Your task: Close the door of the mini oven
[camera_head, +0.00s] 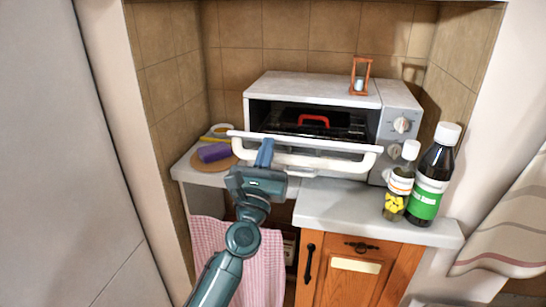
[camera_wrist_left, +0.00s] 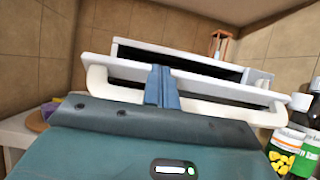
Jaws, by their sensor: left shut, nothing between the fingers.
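The white mini oven (camera_head: 312,86) stands on the counter in the alcove. Its door (camera_head: 300,144) hangs partly open, tilted out toward me, with a white bar handle (camera_head: 340,164) along its front. A red handle-like item (camera_head: 314,119) shows inside on the dark rack. My left gripper (camera_head: 265,150) is shut and empty, its fingertips at the left-middle part of the door handle. In the left wrist view the shut fingers (camera_wrist_left: 161,86) overlap the door (camera_wrist_left: 215,85) and handle; whether they touch it I cannot tell. My right gripper is not in view.
An hourglass (camera_head: 360,77) stands on top. A purple item (camera_head: 214,152) lies at the left. A pink cloth (camera_head: 262,262) hangs below.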

